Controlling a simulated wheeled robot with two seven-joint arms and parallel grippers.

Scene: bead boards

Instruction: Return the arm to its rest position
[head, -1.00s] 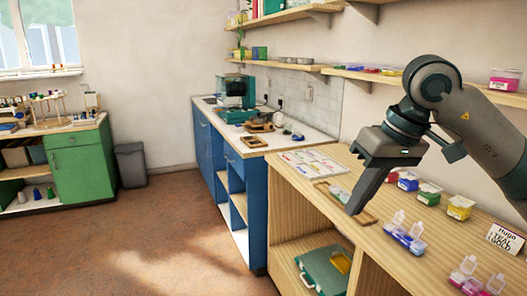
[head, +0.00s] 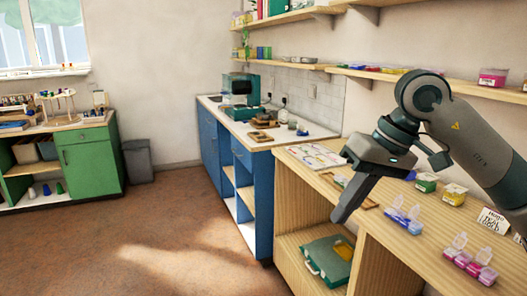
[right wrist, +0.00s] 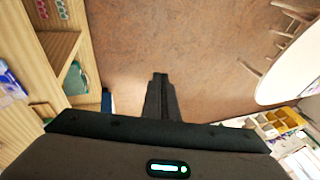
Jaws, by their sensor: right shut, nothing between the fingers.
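My right arm comes in from the right in the head view, bent at the elbow, with its right gripper (head: 342,213) pointing down in front of the wooden bench's front edge. The gripper is shut and holds nothing. In the right wrist view the closed fingers (right wrist: 160,85) point out over the bare brown floor. My left gripper does not show in either view.
The wooden bench (head: 310,185) carries a bead board tray, small jars and bead boxes (head: 403,220). A green case (head: 325,262) lies on its lower shelf. A white round table (right wrist: 292,68) and chairs stand across the floor. The middle floor is clear.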

